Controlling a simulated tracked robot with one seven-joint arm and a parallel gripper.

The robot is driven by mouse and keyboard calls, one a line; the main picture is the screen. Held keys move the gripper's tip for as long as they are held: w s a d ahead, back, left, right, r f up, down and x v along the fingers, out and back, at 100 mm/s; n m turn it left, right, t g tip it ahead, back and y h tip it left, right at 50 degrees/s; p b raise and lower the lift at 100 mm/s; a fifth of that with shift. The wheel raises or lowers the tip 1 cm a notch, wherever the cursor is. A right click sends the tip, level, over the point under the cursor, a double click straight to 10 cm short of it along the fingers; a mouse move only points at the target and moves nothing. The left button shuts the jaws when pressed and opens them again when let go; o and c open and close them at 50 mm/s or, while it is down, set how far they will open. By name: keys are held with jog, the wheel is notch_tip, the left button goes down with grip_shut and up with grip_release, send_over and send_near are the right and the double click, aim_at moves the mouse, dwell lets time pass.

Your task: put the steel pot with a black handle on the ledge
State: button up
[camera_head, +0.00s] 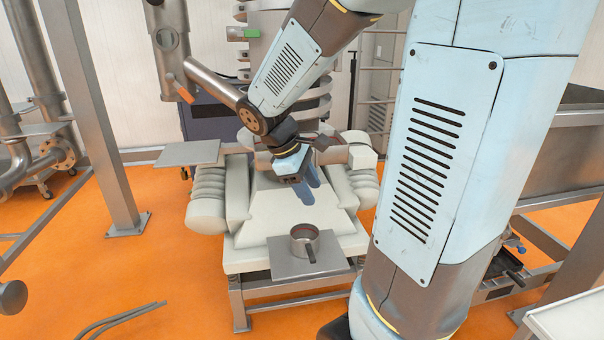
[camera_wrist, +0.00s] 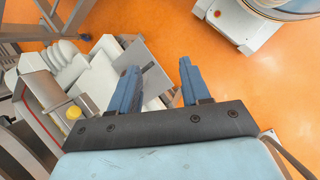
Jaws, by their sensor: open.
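The steel pot (camera_head: 305,243) stands upright on a flat grey plate (camera_head: 285,265) at the front of the pale machine in the head view. A dark strip at its near side looks like the handle. A second flat grey plate (camera_head: 188,153) juts out at the machine's back left; I cannot tell which plate is the ledge. My gripper (camera_head: 304,194) hangs above the machine's sloped pale top, behind and above the pot, apart from it. In the wrist view its blue fingers (camera_wrist: 157,85) are spread with nothing held. I do not make out the pot there.
The pale machine (camera_head: 260,215) has rounded ribbed parts on both sides. A steel post (camera_head: 100,130) stands at the left, and a steel frame with a bin (camera_head: 570,150) at the right.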

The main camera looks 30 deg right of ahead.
jog(key=s+a+r+m+t+y, duration=0.5)
jog(key=s+a+r+m+t, duration=0.1)
jog(key=s+a+r+m, duration=0.1)
jog(key=shift+s+r+m+t, duration=0.3)
jog(key=shift+s+r+m, duration=0.5)
jog(key=shift+s+r, duration=0.5)
jog(key=shift+s+d+f, duration=0.1)
